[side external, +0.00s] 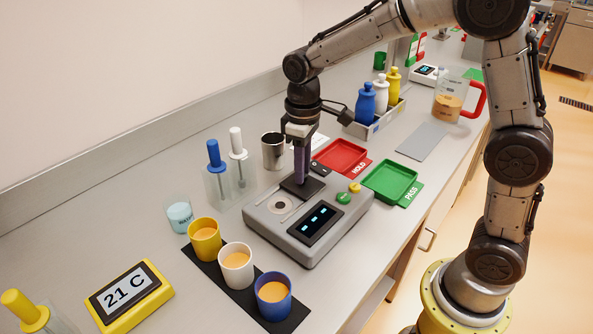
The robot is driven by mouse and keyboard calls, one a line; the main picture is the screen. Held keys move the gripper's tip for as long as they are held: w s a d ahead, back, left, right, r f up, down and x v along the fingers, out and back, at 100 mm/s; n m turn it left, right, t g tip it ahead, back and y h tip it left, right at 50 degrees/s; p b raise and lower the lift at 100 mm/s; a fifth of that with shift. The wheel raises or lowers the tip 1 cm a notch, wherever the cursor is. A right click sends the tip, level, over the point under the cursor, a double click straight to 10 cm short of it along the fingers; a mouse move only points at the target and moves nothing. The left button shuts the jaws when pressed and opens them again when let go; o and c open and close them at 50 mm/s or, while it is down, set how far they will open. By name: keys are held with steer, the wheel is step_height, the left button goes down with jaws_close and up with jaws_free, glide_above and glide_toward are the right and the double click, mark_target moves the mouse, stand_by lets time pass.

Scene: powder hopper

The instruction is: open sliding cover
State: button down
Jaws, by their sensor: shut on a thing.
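The grey machine (268,227) stands in the middle of the bench. It has a dark display, a round metal opening (279,205) in its top and a green and a yellow button. The black sliding cover (316,187) lies on the machine's top, just behind and to the right of the round opening, which shows uncovered. My gripper (301,181) points straight down over the cover, its purple fingers shut on it. The fingers hide the exact grip point and part of the cover.
Yellow, white and blue cups (237,258) of orange powder stand on a black mat in front of the machine. A steel cup (273,151) is behind it. A red tray (340,154) and green tray (390,179) lie to the right. Bottles (366,102) stand in a caddy farther back.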

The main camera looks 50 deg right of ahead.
steer(key=shift+r, duration=0.1)
steer(key=c, duration=0.7)
jaws_free()
steer(key=shift+r, duration=6.85)
